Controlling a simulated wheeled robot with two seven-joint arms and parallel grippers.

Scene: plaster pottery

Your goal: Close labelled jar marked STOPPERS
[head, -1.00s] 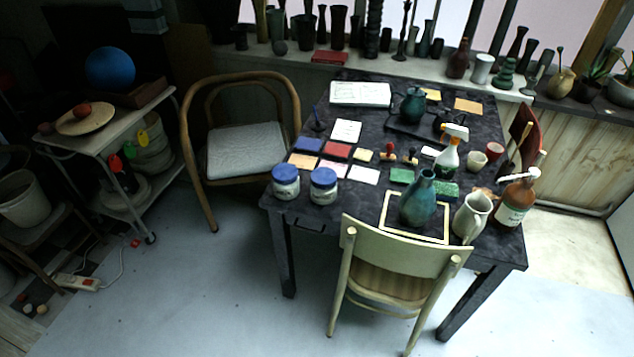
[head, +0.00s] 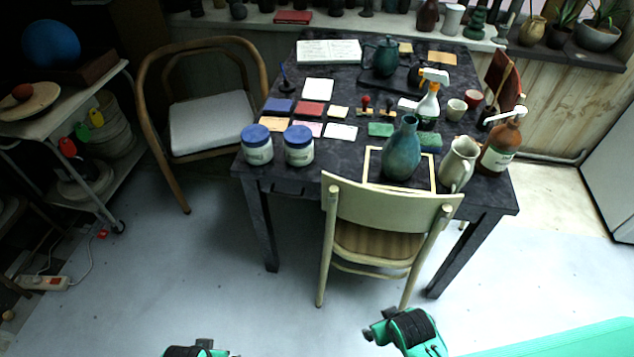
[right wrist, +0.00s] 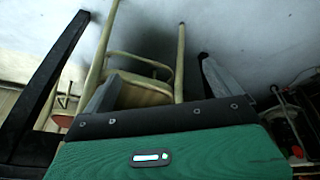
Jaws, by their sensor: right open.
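Two white jars with blue lids stand side by side at the table's front left corner: a left jar (head: 257,152) and a right jar (head: 298,153). Both lids appear to sit on top. The writing on their labels is too small to read. My right gripper (head: 376,326) is low in front of the table and chair, well away from the jars. In the right wrist view its two fingers stand apart with nothing between them (right wrist: 155,85). My left gripper (head: 205,348) is at the bottom edge, mostly cut off, so its jaws cannot be judged.
A cream chair (head: 392,205) stands at the table's (head: 345,160) front, right of the jars. A wooden armchair (head: 205,125) is at the left. A teal vase (head: 402,150), pitcher (head: 459,160) and brown bottle (head: 502,145) stand at the front right. Floor before the jars is clear.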

